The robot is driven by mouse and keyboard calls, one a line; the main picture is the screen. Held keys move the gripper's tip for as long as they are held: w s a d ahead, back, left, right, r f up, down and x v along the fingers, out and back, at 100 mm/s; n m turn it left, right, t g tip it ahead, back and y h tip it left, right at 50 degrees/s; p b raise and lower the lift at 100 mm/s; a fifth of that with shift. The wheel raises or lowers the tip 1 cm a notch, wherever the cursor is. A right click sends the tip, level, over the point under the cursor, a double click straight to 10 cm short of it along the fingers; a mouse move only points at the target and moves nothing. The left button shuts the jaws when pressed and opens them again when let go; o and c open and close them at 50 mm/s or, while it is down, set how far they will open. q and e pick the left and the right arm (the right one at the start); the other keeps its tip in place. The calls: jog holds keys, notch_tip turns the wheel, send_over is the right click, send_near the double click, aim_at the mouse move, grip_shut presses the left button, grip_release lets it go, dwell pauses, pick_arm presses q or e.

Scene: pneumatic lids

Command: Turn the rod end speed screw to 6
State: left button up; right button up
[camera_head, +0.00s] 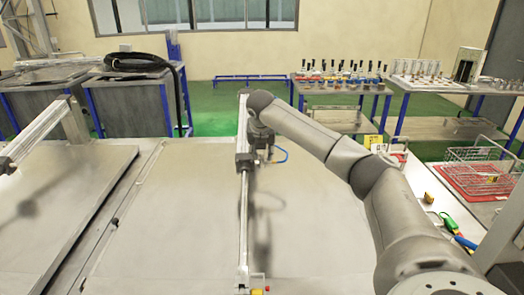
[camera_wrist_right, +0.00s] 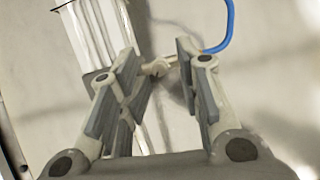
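A pneumatic cylinder (camera_head: 242,130) lies over the metal lid, with its thin rod (camera_head: 244,215) running toward me. My right gripper (camera_head: 264,150) is at the rod end of the cylinder body, just right of it. In the right wrist view the gripper (camera_wrist_right: 160,65) has its two fingers apart. A small pale fitting with the speed screw (camera_wrist_right: 157,67) shows between and just beyond the fingertips, with no clear grip on it. A blue air tube (camera_wrist_right: 228,28) curves beside it. The screw's number marks are too small to read. My left gripper is out of view.
The metal lid (camera_head: 175,215) is broad and mostly clear. A second cylinder (camera_head: 35,132) is at the left. A wire basket (camera_head: 485,165) and a green-handled tool (camera_head: 448,222) are on the right. Shelves with small parts (camera_head: 345,82) stand at the back.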

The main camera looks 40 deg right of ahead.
jog(key=shift+a, duration=0.15)
jog(key=shift+a+r, duration=0.2)
jog(key=shift+r, duration=0.15)
jog(key=v, duration=0.7)
jog(key=shift+s, duration=0.15)
jog(key=shift+d, duration=0.1)
jog(key=w+d+f+n+p, duration=0.1)
jog(key=f+n, duration=0.1)
jog(key=d+f+n+y, duration=0.1)
jog(key=f+n, duration=0.1)
jog(key=n, duration=0.1)
jog(key=w+d+f+n+y+p, duration=0.1)
jog(key=f+n, duration=0.1)
jog(key=f, duration=0.1)
jog(key=shift+w+n+p, duration=0.3)
jog(key=shift+w+n, duration=0.1)
